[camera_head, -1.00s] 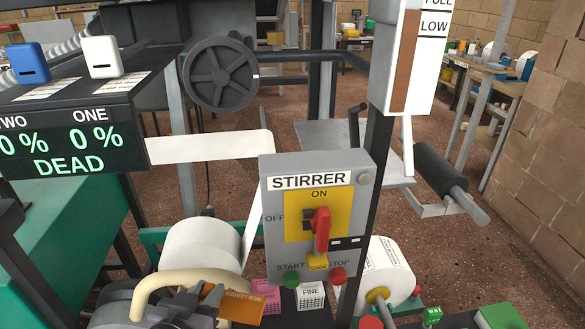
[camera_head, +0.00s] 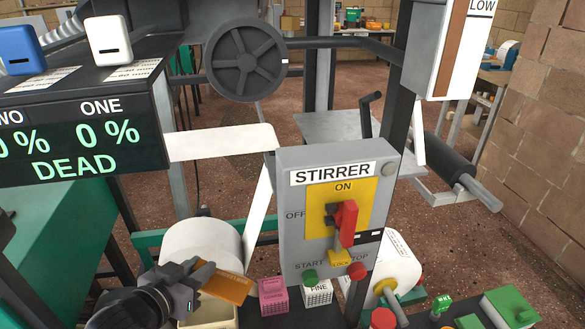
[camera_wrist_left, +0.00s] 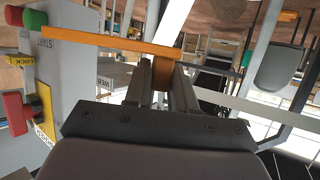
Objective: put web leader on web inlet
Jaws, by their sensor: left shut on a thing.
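The web leader, a flat orange piece with lettering (camera_head: 225,287), shows in the head view in front of the white roll, left of the pink box. My left gripper (camera_head: 198,282) is shut on its left end and holds it tilted. In the left wrist view the web leader (camera_wrist_left: 100,39) shows as a long orange bar across the fingertips of my left gripper (camera_wrist_left: 163,76). A small label reading WEB (camera_wrist_left: 106,82) lies beyond the fingers there; its remaining text is hidden. I cannot make out the web inlet for certain. My right gripper is not in view.
A grey STIRRER switch box (camera_head: 335,210) with a red handle stands right of the web leader. A white roll (camera_head: 200,243) lies behind it. A pink box (camera_head: 273,295) and white box (camera_head: 317,291) stand close by. A DEAD display (camera_head: 85,140) hangs at upper left.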

